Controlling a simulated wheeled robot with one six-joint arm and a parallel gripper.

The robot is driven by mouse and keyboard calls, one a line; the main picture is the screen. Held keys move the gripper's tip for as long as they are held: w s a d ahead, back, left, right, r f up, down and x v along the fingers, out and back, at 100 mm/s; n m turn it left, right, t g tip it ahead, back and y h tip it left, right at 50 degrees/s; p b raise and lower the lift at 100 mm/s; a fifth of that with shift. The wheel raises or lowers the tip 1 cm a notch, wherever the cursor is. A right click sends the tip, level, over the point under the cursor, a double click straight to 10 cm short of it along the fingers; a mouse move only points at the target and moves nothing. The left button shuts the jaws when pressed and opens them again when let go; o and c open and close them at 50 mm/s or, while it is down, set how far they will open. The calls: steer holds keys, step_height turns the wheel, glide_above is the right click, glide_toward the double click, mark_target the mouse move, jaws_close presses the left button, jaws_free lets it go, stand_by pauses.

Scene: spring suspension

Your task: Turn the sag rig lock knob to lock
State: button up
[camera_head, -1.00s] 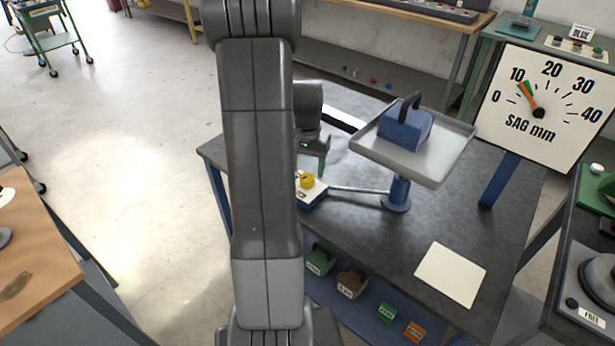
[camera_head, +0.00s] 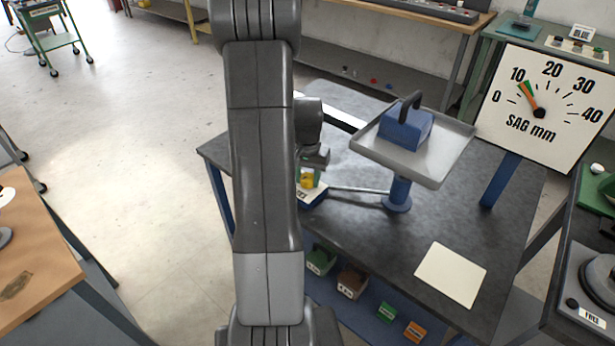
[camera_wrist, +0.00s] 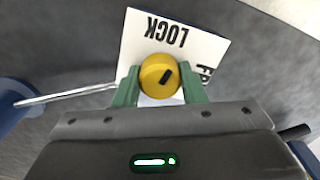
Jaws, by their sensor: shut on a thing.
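The yellow lock knob (camera_wrist: 157,76) stands on a white plate (camera_wrist: 192,44) in the wrist view. The plate reads LOCK, with a second word partly hidden at its right. In the head view the knob (camera_head: 306,180) shows below my gripper (camera_head: 310,172), partly hidden by my arm.
A thin rod links the knob's base to a blue post (camera_head: 398,193) under a grey tray (camera_head: 441,158). The tray holds a blue weight (camera_head: 405,128). A SAG mm dial (camera_head: 545,108) stands at right, its needle near 10. A blank card (camera_head: 450,274) lies on the table.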

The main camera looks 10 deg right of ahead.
mark_target(308, 176)
steer(key=shift+n, duration=1.3)
steer(key=o, duration=1)
step_height(308, 176, up, 14)
steer(key=shift+f, duration=0.1)
